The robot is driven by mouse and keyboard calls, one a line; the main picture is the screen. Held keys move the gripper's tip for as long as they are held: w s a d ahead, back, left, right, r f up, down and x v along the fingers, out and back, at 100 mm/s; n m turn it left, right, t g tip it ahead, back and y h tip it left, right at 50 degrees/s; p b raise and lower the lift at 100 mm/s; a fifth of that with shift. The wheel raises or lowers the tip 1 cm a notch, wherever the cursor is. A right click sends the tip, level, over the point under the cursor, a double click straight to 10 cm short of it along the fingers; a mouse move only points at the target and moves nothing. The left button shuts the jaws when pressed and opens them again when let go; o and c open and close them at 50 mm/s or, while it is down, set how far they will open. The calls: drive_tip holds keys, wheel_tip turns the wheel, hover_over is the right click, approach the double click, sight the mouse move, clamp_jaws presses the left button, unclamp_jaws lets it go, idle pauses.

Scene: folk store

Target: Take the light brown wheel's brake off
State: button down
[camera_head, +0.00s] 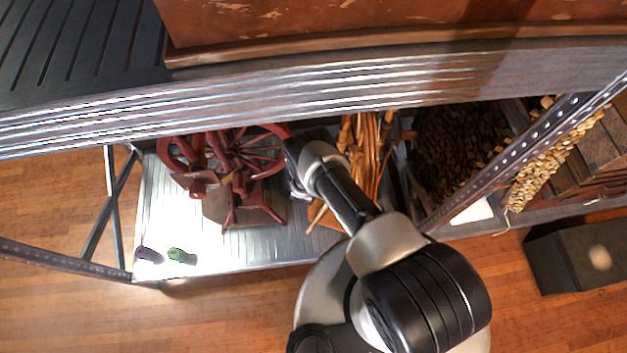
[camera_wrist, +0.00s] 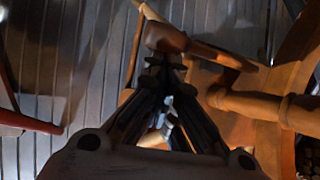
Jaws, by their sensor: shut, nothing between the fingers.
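The light brown wheel (camera_head: 368,150) stands on the metal shelf, partly hidden behind my arm in the head view. In the wrist view its turned wooden posts (camera_wrist: 262,104) and orange-brown frame fill the right side. My gripper (camera_wrist: 165,66) is shut and empty, its tips close to a rounded wooden end (camera_wrist: 166,38) of a bar; I cannot tell whether they touch. I cannot make out for certain which part is the brake. In the head view my gripper is mostly hidden by the wrist, between the two wheels.
A dark red spinning wheel (camera_head: 233,165) stands just left of my wrist. The shelf (camera_head: 225,249) has free room at its front left, beside a small green item (camera_head: 178,255) and a dark one (camera_head: 147,254). A metal upper shelf edge (camera_head: 300,92) hangs over the wheels.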

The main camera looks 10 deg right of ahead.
drive_tip(key=shift+w+r, duration=0.25)
drive_tip(key=shift+r, duration=0.3)
drive_tip(key=shift+d+r, duration=0.2)
drive_tip(key=shift+r, duration=0.1)
